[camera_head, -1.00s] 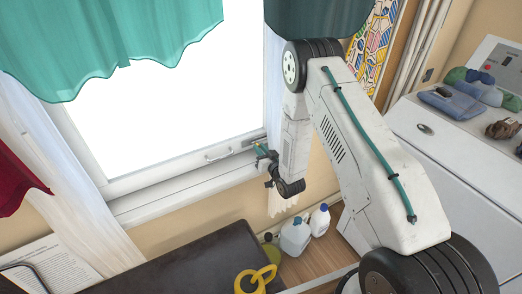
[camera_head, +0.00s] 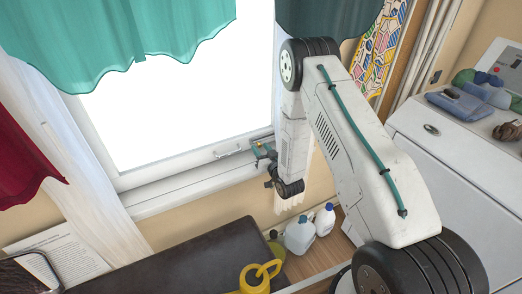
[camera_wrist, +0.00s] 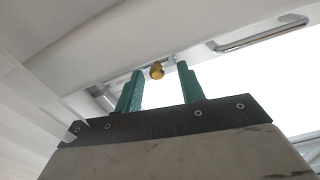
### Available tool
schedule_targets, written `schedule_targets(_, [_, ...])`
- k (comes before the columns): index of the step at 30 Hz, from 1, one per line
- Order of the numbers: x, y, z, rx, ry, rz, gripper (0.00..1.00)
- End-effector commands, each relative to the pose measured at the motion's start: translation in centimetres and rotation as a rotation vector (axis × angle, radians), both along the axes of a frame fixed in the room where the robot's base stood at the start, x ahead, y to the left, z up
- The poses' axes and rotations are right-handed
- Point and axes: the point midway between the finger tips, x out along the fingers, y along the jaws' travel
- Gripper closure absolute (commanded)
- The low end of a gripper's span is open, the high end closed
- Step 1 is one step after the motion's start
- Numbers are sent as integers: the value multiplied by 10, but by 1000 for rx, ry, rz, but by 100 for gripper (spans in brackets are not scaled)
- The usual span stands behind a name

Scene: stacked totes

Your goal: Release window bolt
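A small brass knob (camera_wrist: 157,71), which looks like the window bolt's knob, sits on the white window frame (camera_wrist: 100,45) in the wrist view. My gripper (camera_wrist: 160,75) is open, with one green finger on each side of the knob and a gap visible by each. I cannot tell how deep the knob lies between the fingertips. In the head view my gripper (camera_head: 264,150) is at the lower right corner of the window frame (camera_head: 165,190), and the bolt there is mostly hidden. A silver window handle (camera_head: 229,152) is just left of my gripper; it also shows in the wrist view (camera_wrist: 262,34).
Teal curtains (camera_head: 120,35) hang above the window. White bottles (camera_head: 300,233) stand under my arm. A white appliance (camera_head: 450,160) is at the right.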

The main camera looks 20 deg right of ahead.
Motion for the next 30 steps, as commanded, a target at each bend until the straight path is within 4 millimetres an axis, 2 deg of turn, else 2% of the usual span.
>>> schedule_targets(5, [-21,-2,-1,1,3,0,61])
schedule_targets(12, [-61,-5,-1,1,4,3,61])
schedule_targets(15, [-71,-6,-1,1,3,2,61])
schedule_targets(30, [-76,-7,0,0,1,3,61])
